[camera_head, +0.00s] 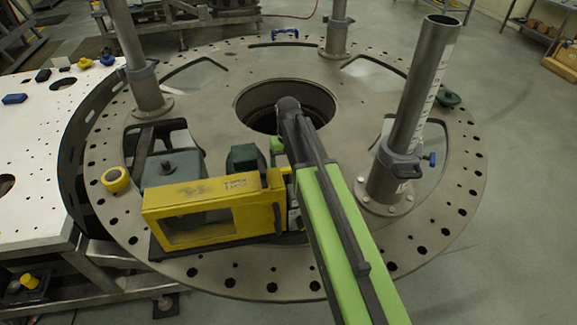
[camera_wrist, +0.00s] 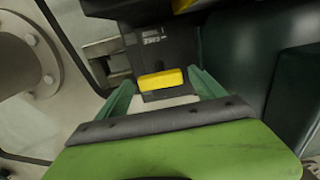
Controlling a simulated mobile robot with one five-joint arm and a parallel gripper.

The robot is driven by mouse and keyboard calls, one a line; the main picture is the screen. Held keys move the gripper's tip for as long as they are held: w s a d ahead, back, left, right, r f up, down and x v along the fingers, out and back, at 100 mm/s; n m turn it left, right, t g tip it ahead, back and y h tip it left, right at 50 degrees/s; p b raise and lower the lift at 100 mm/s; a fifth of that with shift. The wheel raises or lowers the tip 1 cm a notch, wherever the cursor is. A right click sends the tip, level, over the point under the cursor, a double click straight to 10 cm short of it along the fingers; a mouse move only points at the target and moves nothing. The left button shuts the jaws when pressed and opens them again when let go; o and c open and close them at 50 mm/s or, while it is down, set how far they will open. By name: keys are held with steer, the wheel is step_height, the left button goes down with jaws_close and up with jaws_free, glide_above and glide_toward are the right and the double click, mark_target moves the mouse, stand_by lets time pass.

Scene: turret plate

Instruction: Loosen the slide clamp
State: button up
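In the wrist view, my gripper (camera_wrist: 163,90) has two dark green fingers spread apart, with a gap between them. A small yellow block (camera_wrist: 162,79) on a black labelled part (camera_wrist: 158,45) shows in line with that gap. I cannot tell whether a finger touches it, or whether it belongs to the slide clamp. In the head view, my green arm reaches over the right end of a yellow frame (camera_head: 172,208), and the fingers are mostly hidden. A grey collar (camera_head: 400,162) with a blue knob (camera_head: 429,160) sits on the right post, apart from my gripper.
The round turret plate (camera_head: 440,240) has a central hole (camera_head: 255,110) and several upright posts, including the right one (camera_head: 425,90). A yellow round object (camera_head: 115,180) lies at left. A white perforated table (camera_head: 35,140) stands beside the plate.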

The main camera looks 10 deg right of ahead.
steer(key=shift+r, duration=0.1)
step_height(320, 180, up, 17)
steer(key=p, duration=1.7)
steer(key=shift+r, duration=0.1)
